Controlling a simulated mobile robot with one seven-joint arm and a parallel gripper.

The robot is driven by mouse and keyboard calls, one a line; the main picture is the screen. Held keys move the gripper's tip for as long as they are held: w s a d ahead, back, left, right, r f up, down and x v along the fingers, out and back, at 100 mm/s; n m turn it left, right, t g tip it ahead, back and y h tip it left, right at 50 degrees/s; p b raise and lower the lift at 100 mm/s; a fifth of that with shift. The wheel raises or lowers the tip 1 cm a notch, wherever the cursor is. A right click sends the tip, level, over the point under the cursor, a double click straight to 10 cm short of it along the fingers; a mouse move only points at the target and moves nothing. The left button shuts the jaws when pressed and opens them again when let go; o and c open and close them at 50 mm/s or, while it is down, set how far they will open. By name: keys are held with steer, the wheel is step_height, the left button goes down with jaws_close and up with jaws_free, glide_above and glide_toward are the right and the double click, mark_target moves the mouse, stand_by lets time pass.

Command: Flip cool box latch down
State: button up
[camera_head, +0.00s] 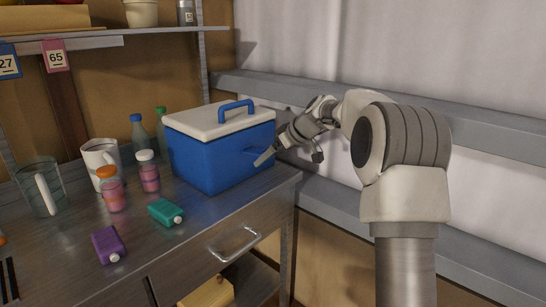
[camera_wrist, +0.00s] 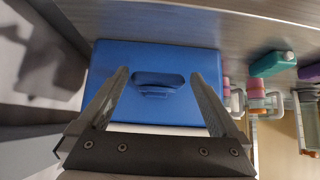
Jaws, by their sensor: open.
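The cool box (camera_head: 205,160) has a blue body, a white lid (camera_head: 215,119) and a blue carry handle on top. It stands on the metal workbench with the lid on. Its blue latch (camera_wrist: 158,80) shows on the box wall in the wrist view, and sticks out a little from that wall. My gripper (camera_wrist: 160,75) is open and empty, one finger to each side of the latch, apart from it. In the head view my gripper (camera_head: 267,157) is at the right side of the box, close to its wall. Whether the fingertips touch the box I cannot tell.
The workbench (camera_head: 190,235) carries a teal carton (camera_head: 166,211), a purple carton (camera_head: 108,244), two jars with pink contents (camera_head: 148,177), a white mug (camera_head: 100,158), a glass pitcher (camera_head: 42,190) and bottles (camera_head: 139,133). A grey wall rail (camera_head: 480,123) runs behind my arm.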

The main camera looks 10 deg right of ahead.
steer(key=shift+d+r, duration=0.1)
steer(key=p+v, duration=0.3)
steer(key=v, duration=1.4)
steer(key=shift+s+r, duration=0.1)
steer(key=shift+s, duration=0.1)
